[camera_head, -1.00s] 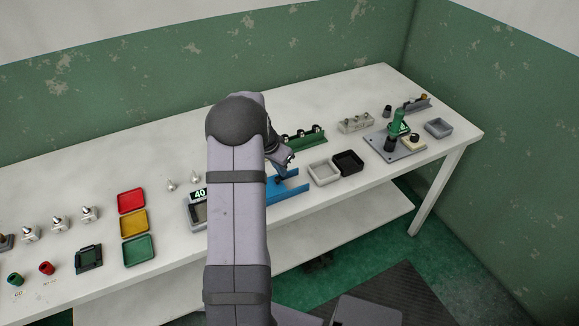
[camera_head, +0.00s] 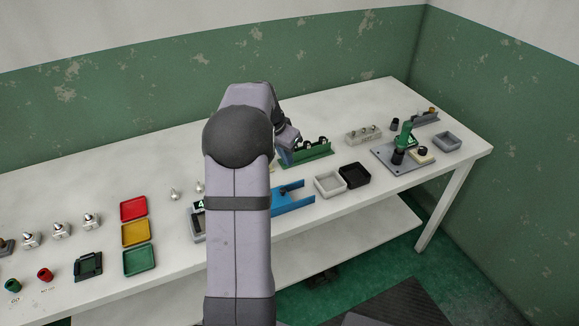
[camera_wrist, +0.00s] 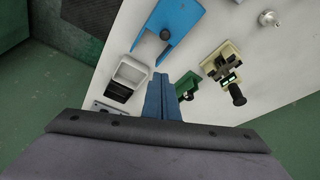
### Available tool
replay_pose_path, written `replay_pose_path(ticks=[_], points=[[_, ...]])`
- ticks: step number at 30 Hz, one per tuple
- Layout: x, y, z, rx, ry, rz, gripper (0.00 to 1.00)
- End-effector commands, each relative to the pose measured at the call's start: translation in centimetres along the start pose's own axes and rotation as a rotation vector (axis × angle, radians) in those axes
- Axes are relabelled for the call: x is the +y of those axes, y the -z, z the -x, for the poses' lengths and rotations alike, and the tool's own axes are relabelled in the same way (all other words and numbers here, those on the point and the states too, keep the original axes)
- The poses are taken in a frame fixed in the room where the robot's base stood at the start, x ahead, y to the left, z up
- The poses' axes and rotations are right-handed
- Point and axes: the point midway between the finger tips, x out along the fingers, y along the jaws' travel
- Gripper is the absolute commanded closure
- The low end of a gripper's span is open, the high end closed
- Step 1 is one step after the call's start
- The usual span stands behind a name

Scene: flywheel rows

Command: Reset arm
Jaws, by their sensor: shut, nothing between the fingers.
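My gripper (camera_head: 289,158) is raised above the white table, partly hidden behind my own arm in the head view. In the wrist view its two fingers (camera_wrist: 160,78) are together with nothing between them. Below it, the blue channel-shaped fixture (camera_head: 294,201) lies near the table's front edge; the wrist view shows it at the top (camera_wrist: 187,18), with a dark round piece (camera_wrist: 165,34) at it. The green rail (camera_head: 312,156) with several small parts stands behind the fixture, and part of it is hidden by the arm.
A white tray (camera_head: 328,185) and black tray (camera_head: 355,176) sit right of the blue fixture. A grey plate with a green-handled device (camera_head: 405,136) stands farther right. Red (camera_head: 133,208), yellow (camera_head: 136,232) and green (camera_head: 139,260) trays lie left. A beige fixture (camera_wrist: 218,62) shows in the wrist view.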

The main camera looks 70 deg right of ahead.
Motion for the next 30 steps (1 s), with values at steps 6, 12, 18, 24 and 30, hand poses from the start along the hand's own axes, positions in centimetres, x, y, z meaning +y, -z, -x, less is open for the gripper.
replay_pose_path(ticks=[6, 12, 18, 24, 30], points=[[0.0, 0.0, 0.9, 0.000, 0.000, 0.000, 1.00], [0.0, 0.0, 0.9, 0.000, 0.000, 0.003, 1.00], [-0.1, 0.1, 0.9, 0.003, 0.004, 0.102, 1.00], [-0.6, -0.6, 0.4, -0.003, 0.031, 0.316, 1.00], [2.4, -8.6, -3.6, -0.173, 0.027, 0.552, 1.00]])
